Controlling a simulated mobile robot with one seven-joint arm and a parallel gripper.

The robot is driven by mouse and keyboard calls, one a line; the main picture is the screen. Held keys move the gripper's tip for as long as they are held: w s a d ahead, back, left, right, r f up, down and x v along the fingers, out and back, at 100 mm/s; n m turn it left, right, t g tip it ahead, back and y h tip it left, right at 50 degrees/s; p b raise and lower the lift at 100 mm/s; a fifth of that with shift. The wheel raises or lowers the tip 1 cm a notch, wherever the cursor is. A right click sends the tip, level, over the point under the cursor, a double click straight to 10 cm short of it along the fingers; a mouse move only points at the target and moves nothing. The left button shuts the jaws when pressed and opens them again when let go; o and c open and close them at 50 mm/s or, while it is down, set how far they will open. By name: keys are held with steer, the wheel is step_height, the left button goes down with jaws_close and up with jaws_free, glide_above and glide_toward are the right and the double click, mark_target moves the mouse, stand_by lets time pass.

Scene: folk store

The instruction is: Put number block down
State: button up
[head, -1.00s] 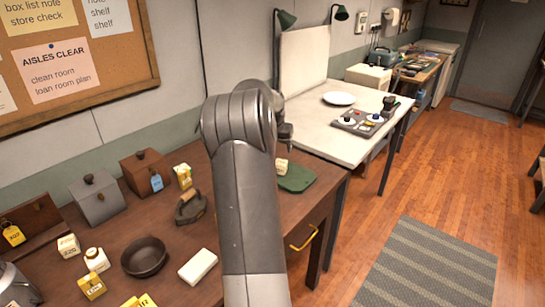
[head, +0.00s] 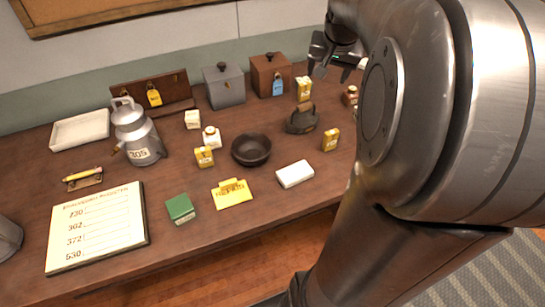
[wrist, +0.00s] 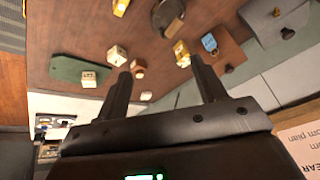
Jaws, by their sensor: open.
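Several small number blocks stand on the brown table. In the head view there are a pale block (head: 192,119), a yellow-and-white block (head: 204,157), another by the iron (head: 330,139) and one in front of the brown box (head: 303,88). In the wrist view a pale block (wrist: 88,79) sits on a green mat (wrist: 68,70), with another block (wrist: 117,55) beside the mat. My gripper (wrist: 163,80) is open and empty, above the far right of the table. It also shows in the head view (head: 333,52). My arm hides the table's right end there.
A grey box (head: 224,86), a brown box (head: 269,75), a dark bowl (head: 251,149), an iron (head: 301,119) and a milk can (head: 138,135) crowd the table. A register board (head: 97,227) lies front left. Bare wood shows along the front edge.

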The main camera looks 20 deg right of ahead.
steer(key=s+a+f+n+t+y, duration=0.1)
steer(key=s+a+f+n, duration=0.2)
steer(key=s+a, duration=1.5)
steer(key=a+n, duration=0.4)
steer(key=shift+f+y, duration=0.15)
steer(key=shift+y, duration=0.25)
steer(key=shift+o, duration=0.5)
steer(key=shift+s, duration=0.1)
